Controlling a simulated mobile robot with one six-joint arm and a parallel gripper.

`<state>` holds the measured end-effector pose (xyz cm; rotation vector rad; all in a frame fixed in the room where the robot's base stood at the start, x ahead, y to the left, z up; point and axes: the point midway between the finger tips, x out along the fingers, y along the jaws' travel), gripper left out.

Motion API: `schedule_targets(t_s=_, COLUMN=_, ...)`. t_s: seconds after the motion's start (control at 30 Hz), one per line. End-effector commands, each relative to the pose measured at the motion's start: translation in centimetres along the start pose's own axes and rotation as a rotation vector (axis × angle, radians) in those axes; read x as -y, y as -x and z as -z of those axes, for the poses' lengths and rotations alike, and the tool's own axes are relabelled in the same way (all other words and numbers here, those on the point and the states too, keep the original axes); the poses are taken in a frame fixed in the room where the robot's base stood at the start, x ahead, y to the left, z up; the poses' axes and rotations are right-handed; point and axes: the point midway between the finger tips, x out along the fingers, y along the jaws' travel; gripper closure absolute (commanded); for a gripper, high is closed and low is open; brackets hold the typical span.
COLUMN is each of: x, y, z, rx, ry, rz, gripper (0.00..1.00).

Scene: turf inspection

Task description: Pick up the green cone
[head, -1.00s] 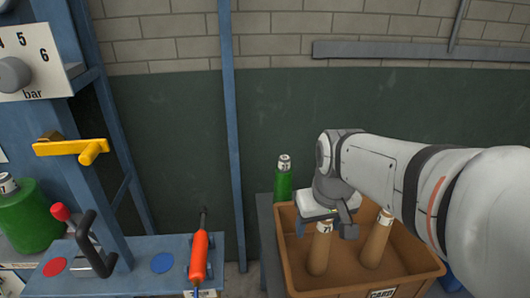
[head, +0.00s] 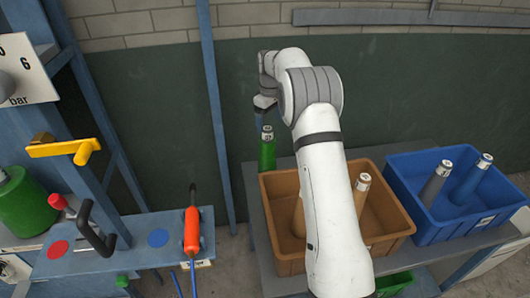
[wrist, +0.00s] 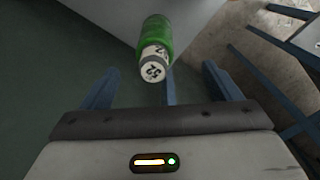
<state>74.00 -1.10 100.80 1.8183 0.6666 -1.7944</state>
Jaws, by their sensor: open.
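The green cone (head: 267,154) is a green bottle-like piece with a white marked top. It stands on the grey table just left of the brown crate. In the wrist view the green cone (wrist: 156,48) shows its white end towards the camera, ahead of the fingers and near the middle of the gap. My gripper (wrist: 162,82) is open and empty, its two blue fingers apart. In the head view my gripper (head: 264,108) is above the cone, partly hidden by my arm. I cannot tell the exact gap between fingers and cone.
A brown crate (head: 284,262) with tan cones stands right of the green cone. A blue crate (head: 440,222) with grey and blue cones is further right. A blue post (head: 214,115) and a bench with an orange tool (head: 192,230) are at left. A dark wall is behind.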

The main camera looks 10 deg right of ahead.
Motion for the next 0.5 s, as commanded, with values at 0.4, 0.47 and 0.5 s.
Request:
schedule_targets(t_s=0.4, x=-1.3, y=-4.3, z=1.4, rx=0.013, ry=0.052, rz=0.012, gripper=0.16)
schedule_targets(t_s=0.47, x=-1.3, y=-4.9, z=1.4, rx=0.012, ry=0.052, rz=0.012, gripper=0.16)
schedule_targets(t_s=0.5, x=-1.3, y=-5.3, z=1.4, rx=0.012, ry=0.052, rz=0.012, gripper=0.16)
